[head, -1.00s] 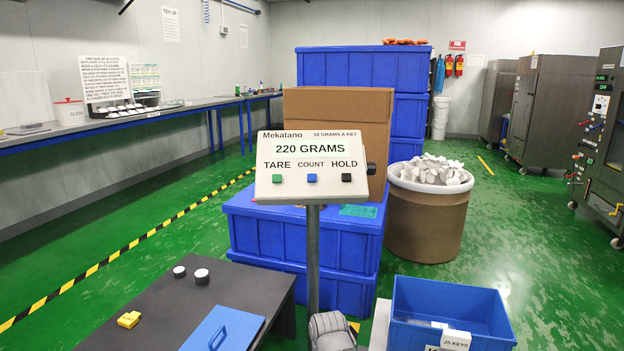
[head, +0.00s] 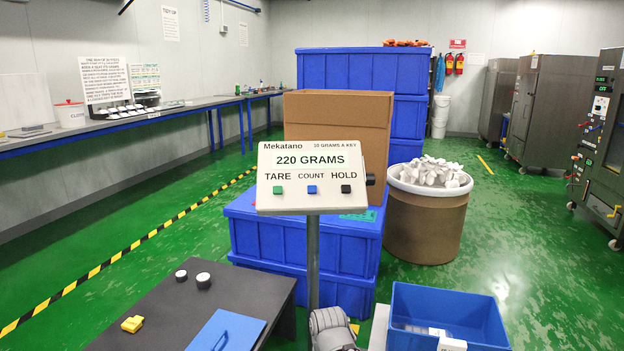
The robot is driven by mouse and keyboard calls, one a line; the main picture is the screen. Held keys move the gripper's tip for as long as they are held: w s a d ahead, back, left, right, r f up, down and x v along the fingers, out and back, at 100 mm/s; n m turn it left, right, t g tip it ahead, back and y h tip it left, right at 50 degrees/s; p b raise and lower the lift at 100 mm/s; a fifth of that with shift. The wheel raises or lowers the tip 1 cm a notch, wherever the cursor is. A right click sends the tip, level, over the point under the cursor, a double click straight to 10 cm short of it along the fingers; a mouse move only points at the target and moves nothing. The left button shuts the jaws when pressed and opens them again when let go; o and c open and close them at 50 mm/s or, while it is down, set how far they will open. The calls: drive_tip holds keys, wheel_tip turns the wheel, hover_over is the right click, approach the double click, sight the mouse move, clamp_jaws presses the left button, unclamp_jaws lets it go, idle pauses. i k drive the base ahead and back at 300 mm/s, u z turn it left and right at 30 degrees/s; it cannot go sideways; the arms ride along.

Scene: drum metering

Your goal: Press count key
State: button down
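The scale's display head (head: 312,178) stands on a grey post in the middle of the head view. The blue count key (head: 312,189) sits under the word COUNT, between the green tare key (head: 277,190) and the black hold key (head: 346,189). Nothing touches the keys. A grey rounded part, seemingly of my arm, shows at the bottom centre, below the display head. My gripper's fingers are not visible.
A blue bin (head: 447,312) with a white label stands at the lower right. A dark table (head: 245,290) at lower left holds a blue clipboard-like plate (head: 228,330), a yellow block (head: 132,324) and two small round pieces. Blue crates (head: 300,240) and a drum of white parts (head: 425,220) stand behind.

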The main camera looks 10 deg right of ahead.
sight(311, 188)
drive_tip(key=u, duration=0.65)
drive_tip(key=k, duration=1.05)
drive_tip(key=u, duration=0.1)
